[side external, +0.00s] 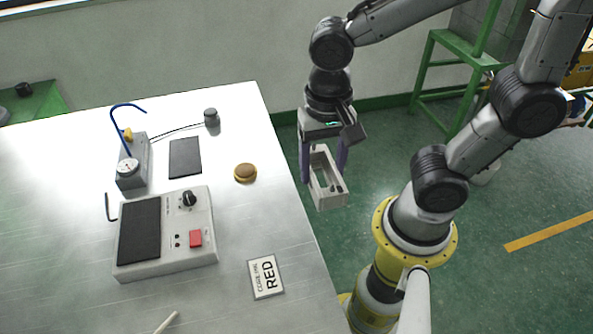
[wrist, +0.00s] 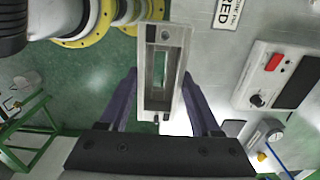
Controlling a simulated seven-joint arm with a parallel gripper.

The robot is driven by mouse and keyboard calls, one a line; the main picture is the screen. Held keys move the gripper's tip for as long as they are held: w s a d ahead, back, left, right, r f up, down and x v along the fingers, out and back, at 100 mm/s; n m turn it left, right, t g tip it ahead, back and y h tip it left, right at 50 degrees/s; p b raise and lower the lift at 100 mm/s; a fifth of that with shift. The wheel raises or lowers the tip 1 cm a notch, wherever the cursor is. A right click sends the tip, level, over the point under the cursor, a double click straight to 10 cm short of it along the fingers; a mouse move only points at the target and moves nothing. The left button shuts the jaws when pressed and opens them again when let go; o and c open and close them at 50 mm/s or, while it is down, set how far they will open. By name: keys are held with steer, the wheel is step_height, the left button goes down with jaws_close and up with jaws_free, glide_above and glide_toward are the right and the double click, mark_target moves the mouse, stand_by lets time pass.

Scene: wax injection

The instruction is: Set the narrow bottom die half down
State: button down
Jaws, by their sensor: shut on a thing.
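The die half (side external: 327,178) is a pale grey block with a long rectangular opening and small round holes. My gripper (side external: 323,160) is shut on it, with a purple finger on each long side. In the side external view it hangs in the air just past the table's right edge, above the green floor. In the wrist view the die half (wrist: 163,75) sits between the two finger pads (wrist: 160,105), its far end reaching beyond them.
The metal table (side external: 75,230) holds a control box (side external: 205,255) with a dark pad, a gauge unit (side external: 133,165), a dark plate (side external: 185,157), a round brown-topped item (side external: 245,172) and a RED card (side external: 266,277). Table room between the brown-topped item and card is clear.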

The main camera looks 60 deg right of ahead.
steer(key=shift+s+d+r, duration=0.25)
steer(key=shift+s+r, duration=0.1)
steer(key=shift+s, duration=0.4)
steer(key=w+a+r, duration=0.5)
steer(key=w+r, duration=0.1)
steer(key=w, duration=0.3)
glide_above(140, 228)
steer(key=f, duration=1)
steer(key=shift+s+d+f, duration=0.15)
steer(key=shift+s+d, duration=0.1)
steer(key=shift+s, duration=0.1)
steer(key=shift+w+a+f, duration=0.25)
steer(key=shift+w+f, duration=0.15)
steer(key=shift+f, duration=1.75)
steer(key=shift+f, duration=0.2)
steer(key=shift+c, duration=0.5)
jaws_free()
